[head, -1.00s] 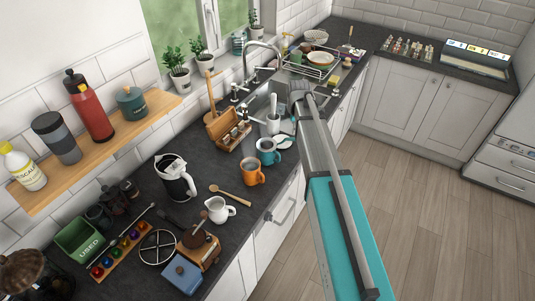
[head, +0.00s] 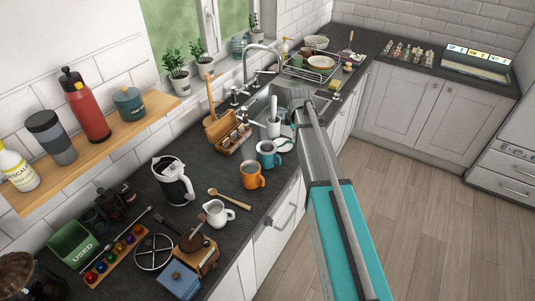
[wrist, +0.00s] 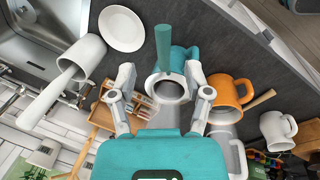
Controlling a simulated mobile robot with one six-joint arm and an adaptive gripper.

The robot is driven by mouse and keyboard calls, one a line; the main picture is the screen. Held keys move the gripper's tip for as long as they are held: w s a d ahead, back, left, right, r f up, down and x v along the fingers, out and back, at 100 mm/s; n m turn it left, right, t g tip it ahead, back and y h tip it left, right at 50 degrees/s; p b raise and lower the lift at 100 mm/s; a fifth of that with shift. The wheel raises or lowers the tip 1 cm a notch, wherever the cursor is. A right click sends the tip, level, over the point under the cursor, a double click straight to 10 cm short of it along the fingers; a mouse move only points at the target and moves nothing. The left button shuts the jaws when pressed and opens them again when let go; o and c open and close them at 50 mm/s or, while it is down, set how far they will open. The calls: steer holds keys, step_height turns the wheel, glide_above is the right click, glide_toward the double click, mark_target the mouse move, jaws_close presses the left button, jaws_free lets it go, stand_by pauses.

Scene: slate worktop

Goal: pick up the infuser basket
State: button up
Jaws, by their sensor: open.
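The teal mug (head: 265,159) stands on the dark worktop beside the orange mug (head: 252,176). In the wrist view the teal mug (wrist: 183,57) has a pale metal ring, seemingly the rim of the infuser basket (wrist: 167,89), at its mouth. A straight teal handle (wrist: 163,47) sticks up from there. How deep the basket sits is hidden. My gripper (wrist: 160,76) is open and empty, with one finger on each side of the handle in the picture; contact cannot be seen. In the head view my arm hides most of the gripper.
A white plate (wrist: 121,28) and a white container with a thick rod (wrist: 75,68) lie to the left in the wrist view. The orange mug (wrist: 232,92) is close on the right. A wooden box (head: 222,130) and the sink are nearby.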

steer(key=shift+w+f+b, duration=0.2)
steer(key=shift+f+b, duration=1.1)
steer(key=shift+w+f+b, duration=0.2)
steer(key=shift+f+b, duration=1.05)
steer(key=shift+f, duration=0.05)
jaws_close()
